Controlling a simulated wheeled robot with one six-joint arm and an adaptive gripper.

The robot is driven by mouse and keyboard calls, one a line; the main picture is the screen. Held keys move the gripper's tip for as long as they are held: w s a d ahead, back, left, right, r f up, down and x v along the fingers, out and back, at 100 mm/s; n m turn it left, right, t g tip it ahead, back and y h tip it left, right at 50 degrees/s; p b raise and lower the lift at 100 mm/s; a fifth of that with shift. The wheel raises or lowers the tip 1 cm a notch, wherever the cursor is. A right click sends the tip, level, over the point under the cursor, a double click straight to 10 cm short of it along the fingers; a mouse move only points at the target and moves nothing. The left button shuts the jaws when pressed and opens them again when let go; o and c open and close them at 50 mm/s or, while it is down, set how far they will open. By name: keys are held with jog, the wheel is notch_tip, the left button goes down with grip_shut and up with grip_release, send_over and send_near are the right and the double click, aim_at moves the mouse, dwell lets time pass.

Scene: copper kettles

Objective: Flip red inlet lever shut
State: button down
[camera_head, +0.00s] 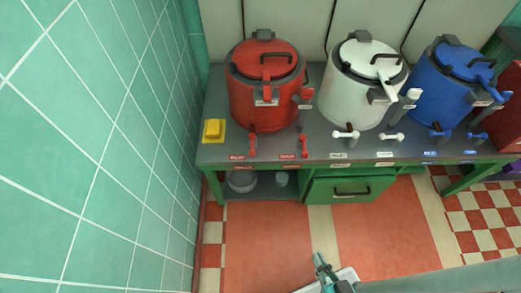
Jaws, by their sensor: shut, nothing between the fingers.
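The red kettle (262,108) stands at the left of the grey counter. Two red levers sit in front of it at the counter's front edge. The left one (252,145) has a small label (237,157) beside it that seems to read inlet. The right one (303,146) has a label (288,156) that seems to read outlet. Both red levers run roughly up and down in the picture. My gripper (319,256) is shut and empty, low in the view over the floor, well apart from the counter and levers.
White (362,95) and blue (437,95) kettles stand to the right, with white levers (345,134) and blue levers (439,135) lying crosswise. A green tiled wall (100,130) bounds the left. The floor before the counter is clear.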

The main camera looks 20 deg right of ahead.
jog(key=w+f+m+g+y, duration=0.1)
jog(key=w+f+m+y, duration=0.3)
jog(key=w+f, duration=1)
jog(key=w+d+r+m+t+y, duration=0.1)
jog(key=w+d+r+y, duration=0.1)
jog(key=w, duration=0.7)
jog(key=w+d+r+m+t+y, duration=0.1)
jog(key=w+d+r, duration=0.4)
jog(key=w, duration=0.5)
jog(key=shift+d+m+t+y, duration=0.4)
jog(key=shift+d+m+t, duration=0.15)
jog(key=shift+m, duration=0.15)
send_near(252, 144)
jog(key=w+d, duration=0.2)
jog(key=w, duration=0.1)
jog(key=a, duration=0.1)
jog(key=w+a+f, duration=0.1)
jog(key=a, duration=0.1)
jog(key=shift+w, duration=0.3)
jog(key=shift+w+a+f, duration=0.15)
jog(key=shift+w+a, duration=0.05)
jog(key=shift+a, duration=0.25)
